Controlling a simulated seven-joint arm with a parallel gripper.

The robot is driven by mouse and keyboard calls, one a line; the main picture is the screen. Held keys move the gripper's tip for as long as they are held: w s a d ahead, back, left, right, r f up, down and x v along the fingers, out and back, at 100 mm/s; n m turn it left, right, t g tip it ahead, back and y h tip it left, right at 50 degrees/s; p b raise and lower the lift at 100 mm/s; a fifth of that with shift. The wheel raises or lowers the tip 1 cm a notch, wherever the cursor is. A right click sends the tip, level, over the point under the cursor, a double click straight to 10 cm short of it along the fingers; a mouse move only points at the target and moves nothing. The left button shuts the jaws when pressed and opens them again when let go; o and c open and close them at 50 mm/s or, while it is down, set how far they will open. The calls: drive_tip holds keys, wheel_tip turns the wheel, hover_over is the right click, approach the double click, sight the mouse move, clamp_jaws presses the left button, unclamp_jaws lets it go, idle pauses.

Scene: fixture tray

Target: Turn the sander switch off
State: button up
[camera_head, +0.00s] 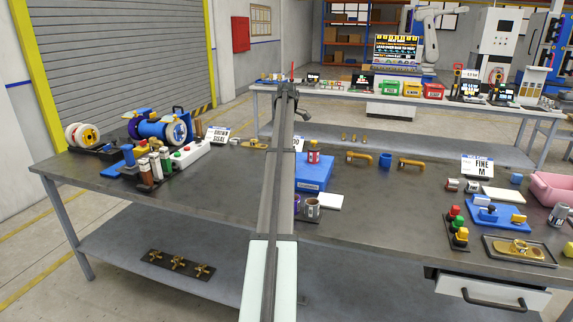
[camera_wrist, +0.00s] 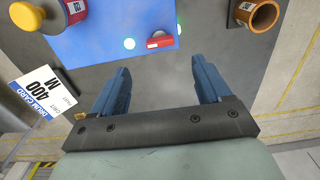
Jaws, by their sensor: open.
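A blue box-shaped machine (camera_head: 315,172), which seems to be the sander, stands mid-bench beside my arm in the head view. Its blue top (camera_wrist: 105,25) fills the upper middle of the wrist view. A small red rocker-like part in a dark frame, likely the switch (camera_wrist: 159,41), sits near its lower edge, with bright greenish spots on either side. Which way it is tilted is too small to tell. My gripper (camera_wrist: 160,88) is open and empty, its blue fingers spread below and apart from the red part. My arm hides the gripper in the head view.
A "400 M" drum card (camera_wrist: 45,95) stands left of my fingers. A yellow knob (camera_wrist: 25,15) is at top left and an orange-brown cup (camera_wrist: 262,15) at top right. A blue machine with wheels (camera_head: 165,130) stands at the bench's left. Grey bench is bare between my fingers.

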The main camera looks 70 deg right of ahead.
wheel_tip(320, 180, down, 10)
idle(0.5)
drive_tip(key=shift+c, duration=0.2)
drive_tip(key=c, duration=1)
